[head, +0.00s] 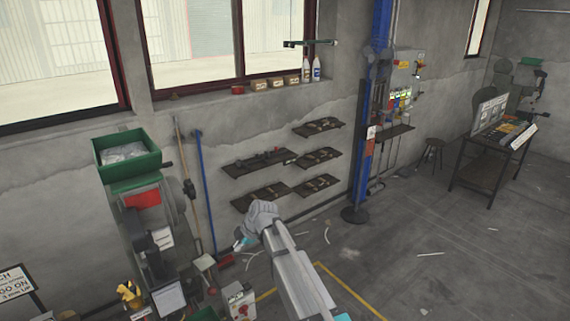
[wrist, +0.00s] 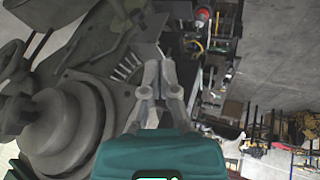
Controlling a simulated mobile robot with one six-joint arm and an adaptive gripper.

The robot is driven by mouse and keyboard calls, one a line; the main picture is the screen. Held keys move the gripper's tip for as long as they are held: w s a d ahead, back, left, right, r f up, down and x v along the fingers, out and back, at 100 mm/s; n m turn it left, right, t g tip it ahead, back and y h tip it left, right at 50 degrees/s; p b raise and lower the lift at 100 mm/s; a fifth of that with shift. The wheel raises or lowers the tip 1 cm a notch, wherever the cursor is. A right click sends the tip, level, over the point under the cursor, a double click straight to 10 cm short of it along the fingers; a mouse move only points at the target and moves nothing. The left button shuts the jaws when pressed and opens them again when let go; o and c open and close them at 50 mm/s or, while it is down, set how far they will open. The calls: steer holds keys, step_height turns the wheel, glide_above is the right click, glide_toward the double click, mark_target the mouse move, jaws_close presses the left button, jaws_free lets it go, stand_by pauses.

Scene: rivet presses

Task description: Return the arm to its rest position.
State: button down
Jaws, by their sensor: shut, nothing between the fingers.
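My arm (head: 297,278) reaches up from the bottom middle of the head view and bends at a grey wrist joint. My gripper (head: 238,246) is small there, and its fingers are hard to make out. In the wrist view my gripper (wrist: 159,66) shows its two grey fingers close together with nothing held between them. A grey-green machine (wrist: 62,125) with large round parts fills the left of the wrist view, close behind the fingers. I cannot tell whether the fingers touch it.
A press with a green bin (head: 127,152) stands left of my arm. A monitor (head: 168,298) and a red-button control box (head: 240,302) are below. A blue column (head: 368,130) and a dark workbench (head: 490,165) stand right. Open floor (head: 400,240) lies right of my arm.

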steer(key=s+d+f+m+h+b, duration=0.2)
steer(key=s+d+f+m+b, duration=0.4)
steer(key=d, duration=0.7)
steer(key=s+d+f+m+h+b, duration=0.2)
steer(key=s+d+f+m+b, duration=0.4)
steer(key=d+f+m+b, duration=0.3)
steer(key=s+d+f+m+g+h+b, duration=0.1)
steer(key=s+d+f+m+b, duration=0.4)
steer(key=d, duration=1.2)
step_height(320, 180, down, 6)
steer(key=m+b, duration=0.2)
steer(key=m, duration=0.2)
steer(key=shift+s+d+r+m+h+b, duration=0.25)
steer(key=shift+s+d+m+h+b, duration=0.1)
steer(key=shift+s+m+h, duration=0.05)
steer(key=shift+d, duration=0.1)
